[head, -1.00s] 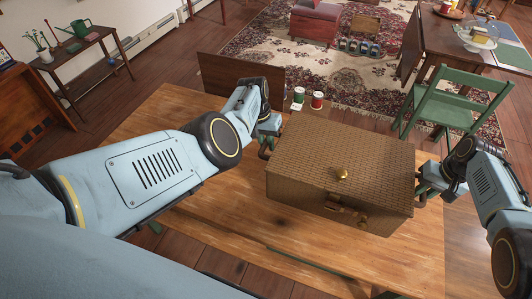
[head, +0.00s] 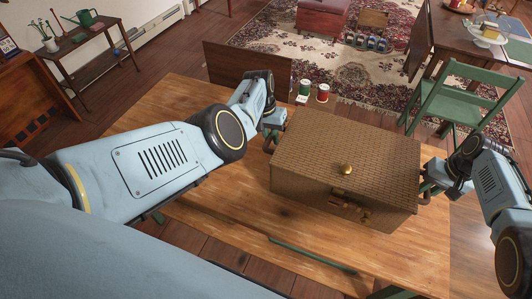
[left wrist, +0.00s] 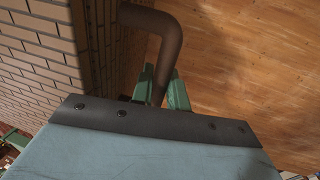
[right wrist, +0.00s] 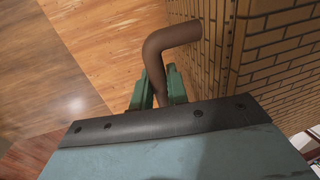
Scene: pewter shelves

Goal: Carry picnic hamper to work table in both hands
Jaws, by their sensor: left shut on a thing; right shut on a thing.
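The picnic hamper (head: 345,160) is a closed brown wicker box with a brass knob on its lid and a clasp on its front. In the head view it is over the wooden work table (head: 220,215); I cannot tell whether its base touches the top. My left gripper (head: 270,140) is at its left end, shut on a brown handle (left wrist: 165,35). My right gripper (head: 426,192) is at its right end, shut on the other handle (right wrist: 165,45). The green fingertips show around each handle in the wrist views. The hamper's underside is hidden.
A green can (head: 304,91) and a red can (head: 323,93) stand just beyond the hamper. A green chair (head: 465,105) is at the right, by a dark table (head: 455,40). The tabletop left and front of the hamper is clear.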

